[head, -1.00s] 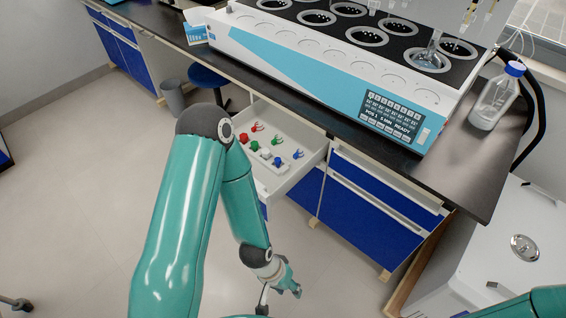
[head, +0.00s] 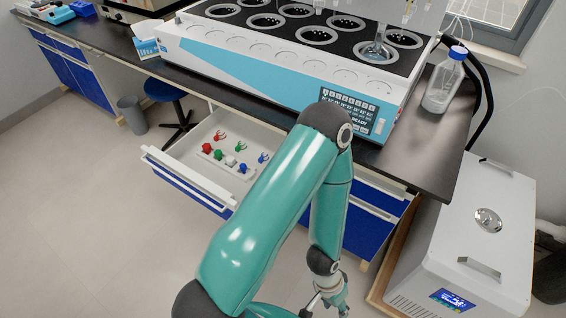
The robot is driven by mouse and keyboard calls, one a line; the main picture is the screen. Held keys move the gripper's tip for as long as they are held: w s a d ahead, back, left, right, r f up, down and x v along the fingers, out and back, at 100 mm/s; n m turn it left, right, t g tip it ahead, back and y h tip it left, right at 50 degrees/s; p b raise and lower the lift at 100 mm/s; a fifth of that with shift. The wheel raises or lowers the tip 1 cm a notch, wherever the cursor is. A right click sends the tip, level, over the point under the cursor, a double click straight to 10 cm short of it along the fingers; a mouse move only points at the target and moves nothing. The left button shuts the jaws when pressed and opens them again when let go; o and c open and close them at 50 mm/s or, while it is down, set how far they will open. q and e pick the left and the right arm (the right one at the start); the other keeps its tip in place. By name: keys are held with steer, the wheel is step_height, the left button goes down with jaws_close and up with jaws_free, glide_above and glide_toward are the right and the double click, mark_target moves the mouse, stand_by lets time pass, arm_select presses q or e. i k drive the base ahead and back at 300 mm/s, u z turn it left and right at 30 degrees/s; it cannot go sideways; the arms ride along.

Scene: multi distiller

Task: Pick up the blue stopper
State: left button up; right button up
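The blue stopper (head: 243,168) sits in the open drawer (head: 190,183), at the right end of a short row with a white stopper (head: 230,160), a green stopper (head: 218,154) and a red stopper (head: 206,148). My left gripper (head: 332,300) hangs low at the bottom of the head view, to the right of the drawer and well apart from the stopper. It is small and partly cut off by the frame edge, so its opening cannot be made out. My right gripper is out of view.
Red (head: 219,135), green (head: 241,146) and blue (head: 263,157) clips lie behind the stoppers. A dark bench (head: 430,165) with a large heating unit (head: 250,62) overhangs the drawer. A white machine (head: 475,225) stands at right. Floor left of the drawer is clear.

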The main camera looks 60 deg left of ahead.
mark_target(243, 167)
steer(key=z, duration=0.8)
steer(key=k, duration=0.7)
steer(key=u, duration=0.85)
steer(key=k, duration=0.3)
steer(key=u, duration=0.95)
steer(key=i, duration=0.25)
steer(key=z, duration=0.05)
